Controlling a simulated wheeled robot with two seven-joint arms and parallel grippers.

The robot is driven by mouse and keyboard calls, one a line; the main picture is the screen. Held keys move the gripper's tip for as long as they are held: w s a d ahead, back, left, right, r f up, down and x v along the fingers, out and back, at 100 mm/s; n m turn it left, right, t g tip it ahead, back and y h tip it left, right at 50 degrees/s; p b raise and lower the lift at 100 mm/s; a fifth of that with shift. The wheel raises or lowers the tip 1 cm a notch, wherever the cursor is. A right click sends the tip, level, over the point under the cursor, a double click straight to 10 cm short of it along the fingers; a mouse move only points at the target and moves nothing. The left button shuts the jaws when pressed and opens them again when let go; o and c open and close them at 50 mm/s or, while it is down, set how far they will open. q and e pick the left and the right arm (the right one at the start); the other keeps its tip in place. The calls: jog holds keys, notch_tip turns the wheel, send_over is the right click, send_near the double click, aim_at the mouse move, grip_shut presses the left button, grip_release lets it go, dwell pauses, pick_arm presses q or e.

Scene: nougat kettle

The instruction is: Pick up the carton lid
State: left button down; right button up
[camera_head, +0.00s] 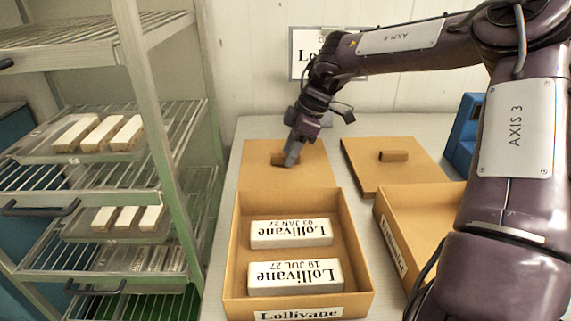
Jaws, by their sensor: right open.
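A flat brown carton lid (258,178) with a small brown block handle lies on the table behind the left carton (346,215). A second lid (410,176) with its own handle (393,156) lies to the right, behind the right carton (420,202). My right gripper (290,157) reaches down over the left lid. Its jaws are open, with the fingertips at that lid's handle. The fingers partly hide the handle, so I cannot tell whether they straddle or touch it. My left gripper is not in view.
The left carton is open and holds two white Lollivane bars (291,233). A wire rack (178,130) with trays of white bars stands at the left. A blue object (464,138) sits at the back right, partly behind my right arm. A sign (303,55) hangs on the wall.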

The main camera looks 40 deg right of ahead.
jog(key=shift+w+a+f, duration=0.1)
jog(key=shift+a+f, duration=0.1)
jog(key=shift+f, duration=0.1)
jog(key=shift+c, duration=0.4)
grip_shut()
jog(key=shift+r, duration=0.1)
